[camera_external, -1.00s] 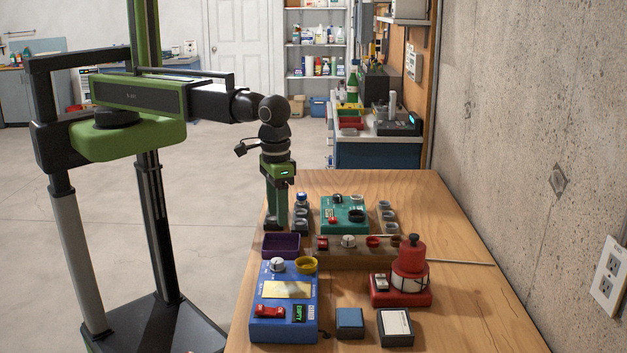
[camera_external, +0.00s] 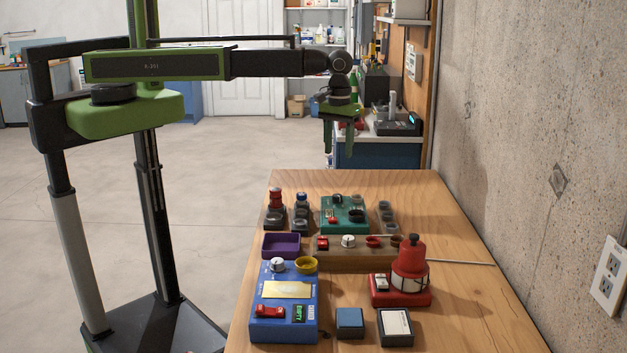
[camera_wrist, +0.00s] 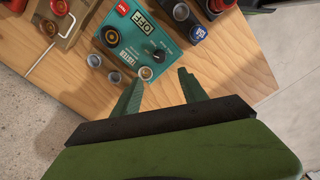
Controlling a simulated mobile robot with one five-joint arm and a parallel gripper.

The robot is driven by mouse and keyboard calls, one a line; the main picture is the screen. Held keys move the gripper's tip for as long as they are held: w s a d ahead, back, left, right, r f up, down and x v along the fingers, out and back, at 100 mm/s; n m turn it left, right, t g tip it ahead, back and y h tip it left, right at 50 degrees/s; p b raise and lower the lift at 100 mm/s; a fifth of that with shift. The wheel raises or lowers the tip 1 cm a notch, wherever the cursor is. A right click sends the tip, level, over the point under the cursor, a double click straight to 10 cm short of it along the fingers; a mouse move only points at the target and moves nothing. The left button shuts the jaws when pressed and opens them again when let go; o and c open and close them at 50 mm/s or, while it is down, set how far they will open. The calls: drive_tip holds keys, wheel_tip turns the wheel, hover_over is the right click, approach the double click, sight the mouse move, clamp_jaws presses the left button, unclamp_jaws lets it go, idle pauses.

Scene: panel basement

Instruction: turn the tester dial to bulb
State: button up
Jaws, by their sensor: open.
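The tester is a teal box (camera_external: 331,211) at the back of the wooden table; it also shows in the wrist view (camera_wrist: 141,36), with an "OFF" display and a "TESTER" label. Its dial is a small black knob (camera_wrist: 158,56), seen in the external view (camera_external: 337,198) on the box's far side. The small print around the dial is too blurred to read its setting. My gripper (camera_external: 339,150) is open and empty, raised above and beyond the tester. In the wrist view its fingertips (camera_wrist: 160,77) point down, just short of the dial, touching nothing.
Small grey cups (camera_wrist: 145,73) stand beside the tester, close to my left finger in the wrist view. A wooden block (camera_external: 378,259) with a white dial, a purple tray (camera_external: 281,246), a blue box (camera_external: 285,330) and a red lantern-like device (camera_external: 410,265) stand nearer. A concrete wall borders the right.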

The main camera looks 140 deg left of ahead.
sight(338, 195)
wheel_tip(338, 195, down, 14)
drive_tip(key=b, duration=1.2)
drive_tip(key=shift+f+b, duration=0.1)
drive_tip(key=shift+b, duration=0.3)
clamp_jaws()
